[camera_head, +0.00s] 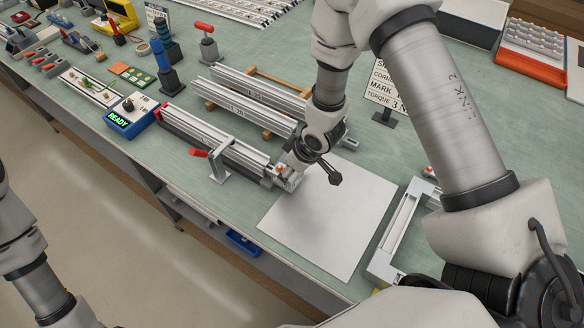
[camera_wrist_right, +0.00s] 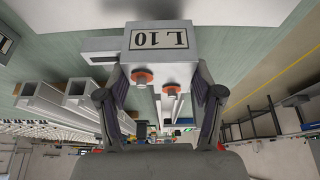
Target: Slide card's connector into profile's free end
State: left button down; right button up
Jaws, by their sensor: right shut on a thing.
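The info card (camera_head: 384,92) stands on a black stand behind the white sheet; my arm partly hides its text. A silver profile (camera_head: 228,148) lies along the bench with a red-handled clamp at its side. My right gripper (camera_head: 297,168) is at the profile's right end and is shut on a grey connector (camera_head: 284,180). In the right wrist view the connector (camera_wrist_right: 160,42) sits between the fingers (camera_wrist_right: 158,105), marked "L 10" upside down, with two orange-ringed screws. I cannot tell whether it has entered the profile. My left arm shows at the lower left; its gripper is out of view.
Several loose profiles (camera_head: 252,96) lie on wooden supports behind the clamped one. A blue box (camera_head: 131,116) reading "READY" stands at its left end. The white sheet (camera_head: 330,215) is bare. A metal corner frame (camera_head: 398,238) lies to its right.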

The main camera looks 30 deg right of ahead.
jog(key=shift+w+a+p, duration=0.35)
jog(key=shift+w+p, duration=0.1)
jog(key=shift+w, duration=0.1)
jog(key=shift+w+a+p, duration=0.3)
jog(key=shift+w+p, duration=0.15)
jog(key=shift+w, duration=0.1)
jog(key=o, duration=1.3)
jog(key=v, duration=1.2)
jog(key=shift+d, duration=0.1)
